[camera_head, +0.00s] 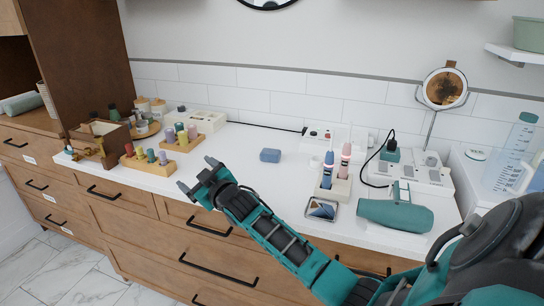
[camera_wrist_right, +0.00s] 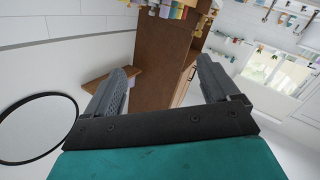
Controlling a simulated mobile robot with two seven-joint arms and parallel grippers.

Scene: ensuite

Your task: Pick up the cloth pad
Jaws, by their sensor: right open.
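My right gripper (camera_head: 196,174) is open and empty, over the counter's front part, apart from the pad. In the right wrist view my right gripper (camera_wrist_right: 165,72) shows two spread fingers with nothing between them, and the pad is not visible there. My left gripper is not in view.
Wooden racks of coloured bottles (camera_head: 180,140) stand to the left. The counter around the blue block is clear.

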